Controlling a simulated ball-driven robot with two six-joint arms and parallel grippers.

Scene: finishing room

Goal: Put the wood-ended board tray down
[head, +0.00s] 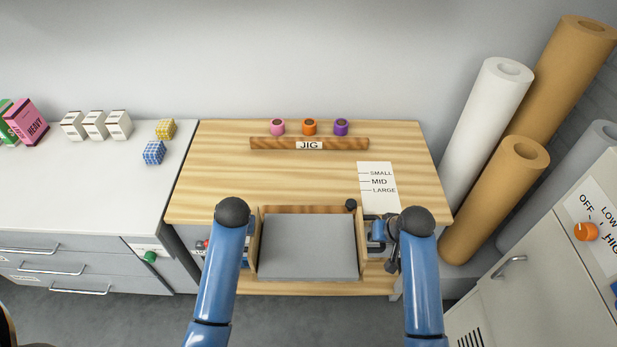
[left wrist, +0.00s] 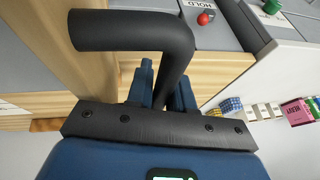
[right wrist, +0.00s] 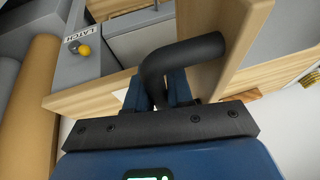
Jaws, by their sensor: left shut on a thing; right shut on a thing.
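The wood-ended board tray (head: 310,247) has a grey flat bed and pale wooden ends, and appears level at the bench's front edge in the head view. Its bed looks empty. Its wooden ends also show in the left wrist view (left wrist: 92,70) and the right wrist view (right wrist: 215,60). My left gripper (left wrist: 164,92) is shut on the tray's black bent handle at the left end. My right gripper (right wrist: 158,92) is shut on the matching handle at the right end. In the head view my left arm hides most of the left gripper. The gap under the tray is hidden.
The wooden bench top (head: 270,185) has clear room behind the tray. Paper rolls (head: 490,205) stand right; a white counter (head: 80,190) with boxes is left.

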